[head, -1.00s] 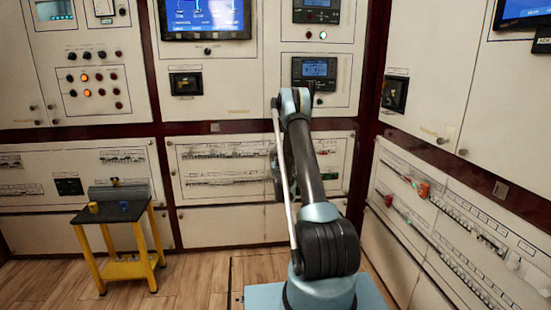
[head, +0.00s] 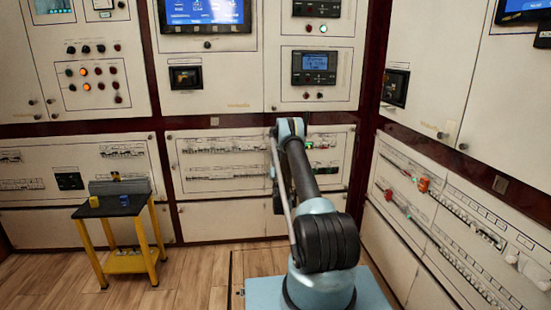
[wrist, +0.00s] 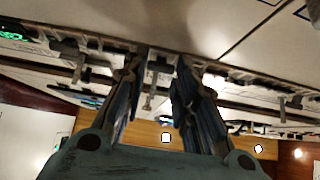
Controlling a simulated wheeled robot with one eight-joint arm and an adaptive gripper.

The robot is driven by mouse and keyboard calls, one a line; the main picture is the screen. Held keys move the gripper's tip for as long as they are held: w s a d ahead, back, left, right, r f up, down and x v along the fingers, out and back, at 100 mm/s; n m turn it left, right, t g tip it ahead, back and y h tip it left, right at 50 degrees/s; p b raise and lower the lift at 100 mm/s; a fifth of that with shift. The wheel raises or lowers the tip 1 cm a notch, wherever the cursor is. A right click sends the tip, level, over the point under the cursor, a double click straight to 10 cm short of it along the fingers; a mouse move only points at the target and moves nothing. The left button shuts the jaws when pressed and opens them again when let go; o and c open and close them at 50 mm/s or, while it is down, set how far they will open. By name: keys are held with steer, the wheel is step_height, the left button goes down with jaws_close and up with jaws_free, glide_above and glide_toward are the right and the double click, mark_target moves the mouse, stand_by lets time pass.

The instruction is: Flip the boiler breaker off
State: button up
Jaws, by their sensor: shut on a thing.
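The long breaker panel (head: 225,160) is on the lower back wall in the head view, with two rows of small switches. My arm covers part of its right half. In the wrist view my gripper (wrist: 160,66) is up against a row of breakers (wrist: 75,62). Its two fingers stand a little apart, shut on a small breaker switch (wrist: 152,76) between them. The gripper itself is hidden behind my arm in the head view. The labels are too small to read, so I cannot tell which breaker is the boiler's.
A side panel (head: 440,215) with more breakers and a red piece (head: 423,185) runs along the right wall. Bare wooden floor (head: 195,270) lies between the stand and my base.

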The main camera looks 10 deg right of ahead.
stand_by(0.4)
steer(key=o, duration=1)
steer(key=shift+o, duration=0.2)
steer(key=shift+r, duration=0.1)
